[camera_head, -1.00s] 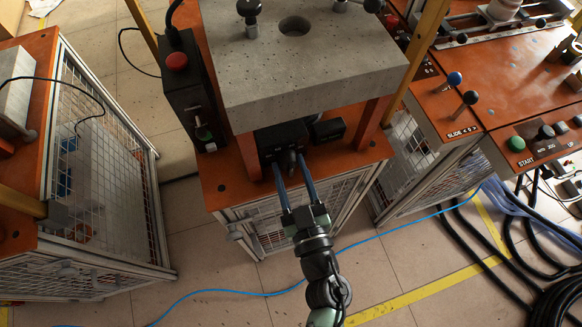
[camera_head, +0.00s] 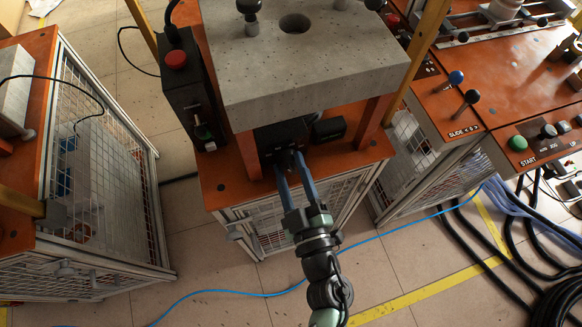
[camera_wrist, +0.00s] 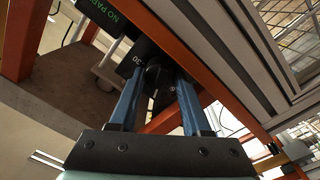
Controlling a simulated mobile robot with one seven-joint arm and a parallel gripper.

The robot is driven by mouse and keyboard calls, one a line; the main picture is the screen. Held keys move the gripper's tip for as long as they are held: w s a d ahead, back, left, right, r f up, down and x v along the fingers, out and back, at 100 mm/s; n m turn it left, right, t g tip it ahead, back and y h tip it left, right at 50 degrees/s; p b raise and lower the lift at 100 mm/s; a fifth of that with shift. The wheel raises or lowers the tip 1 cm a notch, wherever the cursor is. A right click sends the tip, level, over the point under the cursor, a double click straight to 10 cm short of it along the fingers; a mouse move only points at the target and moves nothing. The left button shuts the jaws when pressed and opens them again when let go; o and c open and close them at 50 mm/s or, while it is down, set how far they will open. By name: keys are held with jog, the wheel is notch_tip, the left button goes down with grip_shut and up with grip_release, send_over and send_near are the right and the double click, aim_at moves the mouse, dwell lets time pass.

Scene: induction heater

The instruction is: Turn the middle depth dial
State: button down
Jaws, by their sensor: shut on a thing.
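The middle depth dial (camera_head: 289,158) is a small dark knob on the front of a black box (camera_head: 268,142) under the grey slab of the middle station. My gripper (camera_head: 289,165) reaches up to it from the front. Its two blue fingers are shut on the dial, one on each side. In the wrist view the dark dial (camera_wrist: 155,76) sits between the fingertips (camera_wrist: 160,74), and the fingers cover part of it.
The grey slab (camera_head: 320,75) overhangs the dial, on orange legs (camera_head: 375,120). A black control box with a red button (camera_head: 176,60) stands at left. A second small black box (camera_head: 328,130) sits right of the dial. A blue cable (camera_head: 400,228) crosses the floor.

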jog(key=shift+c, duration=1.8)
grip_release()
